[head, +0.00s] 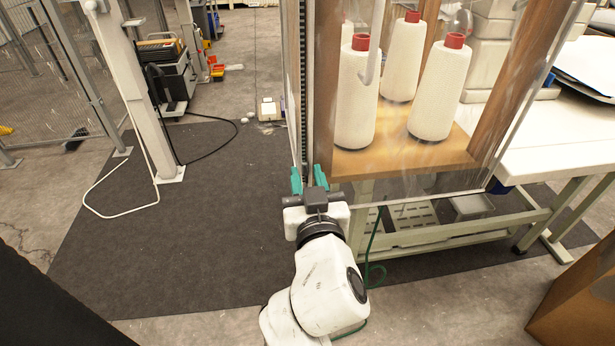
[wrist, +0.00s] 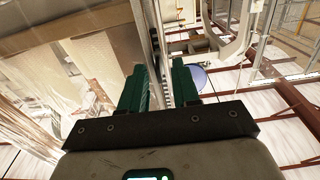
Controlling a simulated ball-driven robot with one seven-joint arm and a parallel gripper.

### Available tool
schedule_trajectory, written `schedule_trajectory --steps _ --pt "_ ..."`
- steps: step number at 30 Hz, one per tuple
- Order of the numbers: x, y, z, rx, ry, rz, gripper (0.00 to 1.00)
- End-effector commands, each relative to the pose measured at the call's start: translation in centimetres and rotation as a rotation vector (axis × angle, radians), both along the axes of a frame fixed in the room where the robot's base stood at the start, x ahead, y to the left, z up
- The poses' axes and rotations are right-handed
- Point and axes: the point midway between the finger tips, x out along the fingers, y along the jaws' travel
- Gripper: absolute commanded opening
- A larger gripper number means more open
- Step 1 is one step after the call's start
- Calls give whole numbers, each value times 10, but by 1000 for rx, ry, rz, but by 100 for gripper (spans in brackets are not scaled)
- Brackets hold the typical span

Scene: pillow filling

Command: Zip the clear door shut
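The clear door (head: 400,175) is a transparent sheet hanging in front of a wood-framed cabinet in the head view. A dark toothed zipper track (head: 304,90) runs down along its left edge. My gripper (head: 309,180) is at the lower end of this track, with its green fingers pointing up and a gap between them. In the wrist view my gripper (wrist: 164,75) has one finger on each side of the zipper strip (wrist: 162,40). The fingers look apart. I cannot make out a zipper pull; anything low between the fingers is hidden.
White yarn cones (head: 358,95) with red tops stand on a wooden shelf (head: 400,158) behind the sheet. A white table (head: 555,135) adjoins on the right. A brown box (head: 580,300) stands at lower right. A dark mat (head: 190,230) leaves clear floor on the left, beside a white post (head: 135,90).

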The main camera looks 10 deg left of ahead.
Motion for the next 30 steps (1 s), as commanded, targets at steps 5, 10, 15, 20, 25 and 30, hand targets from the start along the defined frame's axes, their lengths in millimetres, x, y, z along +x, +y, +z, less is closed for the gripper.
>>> schedule_trajectory --steps 5,10,15,20,25,30 --pt "1 0 0 0 0 0 31" --pt "0 0 0 0 0 0 20" --pt "0 0 0 0 0 0 4" --pt "0 0 0 0 0 0 0" --pt "0 0 0 0 0 0 0" --pt "0 0 0 0 0 0 0"
